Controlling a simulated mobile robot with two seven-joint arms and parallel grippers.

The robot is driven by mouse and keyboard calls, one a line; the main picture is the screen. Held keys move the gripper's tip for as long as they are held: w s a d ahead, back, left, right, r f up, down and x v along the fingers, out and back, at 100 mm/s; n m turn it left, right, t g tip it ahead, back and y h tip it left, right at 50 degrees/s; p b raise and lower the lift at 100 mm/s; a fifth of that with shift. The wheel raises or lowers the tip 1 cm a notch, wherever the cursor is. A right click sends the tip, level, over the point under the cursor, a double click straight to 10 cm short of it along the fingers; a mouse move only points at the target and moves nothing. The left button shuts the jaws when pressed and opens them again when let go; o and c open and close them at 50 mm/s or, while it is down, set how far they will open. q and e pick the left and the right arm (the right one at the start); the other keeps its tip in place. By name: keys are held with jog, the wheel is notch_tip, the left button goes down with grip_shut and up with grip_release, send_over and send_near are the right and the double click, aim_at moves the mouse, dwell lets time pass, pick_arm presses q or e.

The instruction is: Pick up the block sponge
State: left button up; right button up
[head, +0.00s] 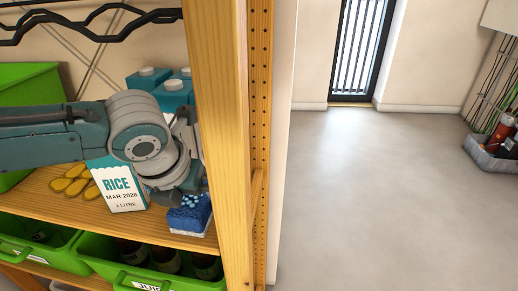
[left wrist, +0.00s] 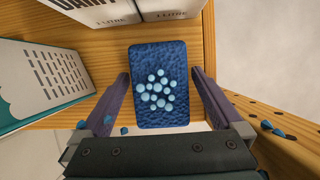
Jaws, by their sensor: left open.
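The block sponge (head: 190,215) is blue with a pale underside and lies on the wooden shelf near its front edge, beside the upright post. In the left wrist view the blue sponge (left wrist: 160,110) shows from above with a cluster of light blue bubbles on its top. My left gripper (left wrist: 160,90) is open, with one finger on each side of the sponge and narrow gaps visible between. In the head view my left gripper is mostly hidden behind its own wrist, just above the sponge. My right gripper is in neither view.
Teal containers (head: 172,88) stand at the back. The wooden post (head: 222,120) is close on the right. Green bins (head: 150,278) with bottles sit on the shelf below.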

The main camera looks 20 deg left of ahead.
aim_at(192, 198)
pick_arm(q)
jog(key=shift+f, duration=0.2)
jog(key=c, duration=1.3)
jog(key=shift+c, duration=0.2)
jog(key=shift+r, duration=0.1)
jog(key=shift+s+r, duration=0.2)
jog(key=shift+r, duration=0.45)
notch_tip(192, 198, up, 7)
jog(key=p, duration=0.2)
jog(key=shift+f+p, duration=0.15)
jog(key=shift+p, duration=0.15)
jog(key=s+d+p, duration=0.1)
jog(key=s+d, duration=0.1)
jog(key=s, duration=0.7)
jog(key=s+d, duration=0.2)
jog(key=s, duration=0.8)
jog(key=shift+d+f+p, duration=0.35)
jog(key=shift+f, duration=0.05)
